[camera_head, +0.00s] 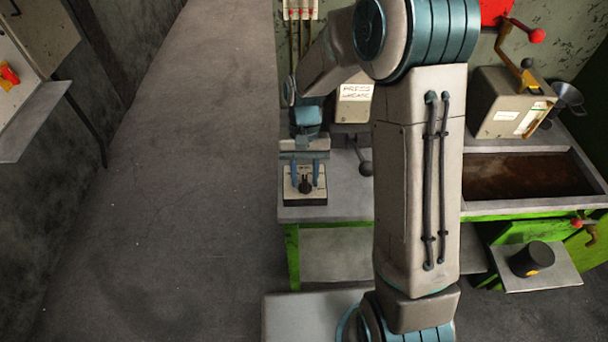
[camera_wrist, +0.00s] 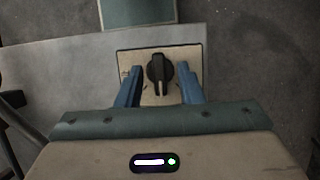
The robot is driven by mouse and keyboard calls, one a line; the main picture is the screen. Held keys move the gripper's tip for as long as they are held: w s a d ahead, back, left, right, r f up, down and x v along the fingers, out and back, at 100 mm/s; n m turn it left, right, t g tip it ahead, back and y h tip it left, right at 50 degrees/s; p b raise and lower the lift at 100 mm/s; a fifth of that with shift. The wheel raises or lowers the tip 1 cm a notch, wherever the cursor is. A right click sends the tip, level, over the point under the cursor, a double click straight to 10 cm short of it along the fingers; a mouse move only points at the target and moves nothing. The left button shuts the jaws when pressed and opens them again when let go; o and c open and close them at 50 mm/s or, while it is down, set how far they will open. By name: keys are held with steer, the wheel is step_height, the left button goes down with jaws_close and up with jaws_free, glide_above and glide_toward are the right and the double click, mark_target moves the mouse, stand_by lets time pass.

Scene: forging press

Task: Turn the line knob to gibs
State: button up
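The line knob (camera_wrist: 158,72) is a black pointer knob on a pale plate (camera_wrist: 126,56) on the grey bench top. In the head view the knob (camera_head: 305,186) sits on its small box (camera_head: 291,196) near the bench's left front corner. My gripper (camera_wrist: 160,78) is open, with its two blue fingers on either side of the knob and a gap at each side. In the head view my gripper (camera_head: 305,176) points down over the box. Any lettering around the knob is too small to read.
A labelled box (camera_head: 355,95) and a lever with a dark ball (camera_head: 365,168) stand right of the knob, partly behind my arm. A brown-bottomed trough (camera_head: 525,175) and a crank box (camera_head: 513,103) are farther right. The floor left of the bench is clear.

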steer(key=b+v, duration=0.1)
steer(key=v, duration=1.2)
steer(key=shift+w+r, duration=0.15)
steer(key=shift+r, duration=0.2)
steer(key=s+d+r+t, duration=0.1)
steer(key=s+d+t, duration=0.2)
steer(key=s, duration=0.6)
steer(key=s+d+r+t, duration=0.1)
steer(key=s+d+t, duration=0.3)
steer(key=s+d, duration=0.4)
steer(key=shift+s+r+t, duration=0.25)
steer(key=shift+s+t, duration=0.05)
steer(key=shift+s, duration=0.55)
steer(key=shift+n, duration=0.3)
